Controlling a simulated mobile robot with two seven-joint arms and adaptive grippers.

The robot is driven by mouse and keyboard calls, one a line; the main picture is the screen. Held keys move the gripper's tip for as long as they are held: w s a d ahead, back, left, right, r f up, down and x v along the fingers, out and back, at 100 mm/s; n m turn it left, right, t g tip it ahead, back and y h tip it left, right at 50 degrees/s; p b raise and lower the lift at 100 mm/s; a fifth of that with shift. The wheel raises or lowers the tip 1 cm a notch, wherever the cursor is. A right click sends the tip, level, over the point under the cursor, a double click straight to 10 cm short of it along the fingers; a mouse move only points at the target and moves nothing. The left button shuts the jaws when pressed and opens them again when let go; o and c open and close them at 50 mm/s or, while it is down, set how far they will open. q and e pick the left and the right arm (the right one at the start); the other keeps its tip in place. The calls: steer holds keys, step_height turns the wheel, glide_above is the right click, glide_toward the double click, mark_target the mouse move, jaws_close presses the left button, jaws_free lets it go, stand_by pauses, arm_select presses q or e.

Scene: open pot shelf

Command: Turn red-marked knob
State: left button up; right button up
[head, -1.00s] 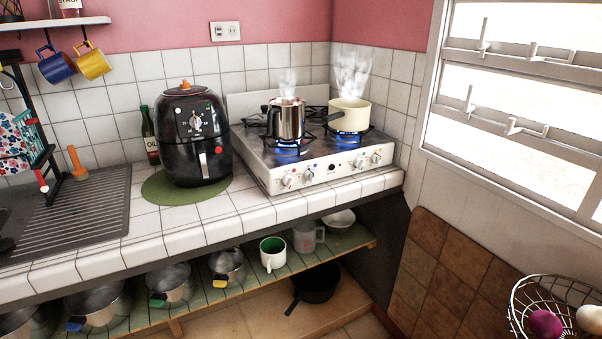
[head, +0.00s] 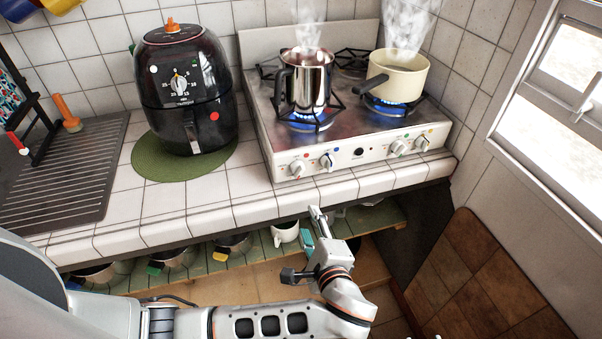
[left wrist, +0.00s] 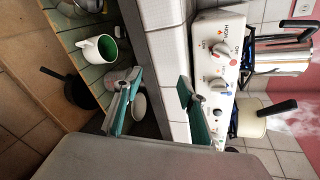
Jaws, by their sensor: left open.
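The stove's front panel (head: 350,158) carries several white knobs. The leftmost knob (head: 298,168) has a small red mark by it; the one beside it (head: 327,161) has a blue mark. Knobs also show in the left wrist view (left wrist: 222,52), on the panel turned sideways. My left gripper (head: 313,226) is below and in front of the counter edge, under the left knobs and apart from them. In the left wrist view its two teal-padded fingers (left wrist: 158,78) are spread with nothing between them.
A steaming metal pot (head: 306,82) and a cream pan (head: 398,75) stand over lit burners. A black air fryer (head: 184,90) is left of the stove. The tiled counter edge (head: 255,212) juts above a shelf with a white mug (head: 285,232) and pots.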

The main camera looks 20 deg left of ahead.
mark_target(299, 174)
arm_select(q)
step_height(299, 174, up, 9)
steer(key=t+y, duration=0.3)
steer(key=shift+m, duration=0.4)
steer(key=p+x, duration=0.1)
steer(key=x, duration=0.7)
steer(key=shift+w+a+f+p, duration=0.1)
steer(key=shift+a+f+p, duration=0.05)
steer(key=shift+f+p, duration=0.15)
steer(key=c, duration=1.1)
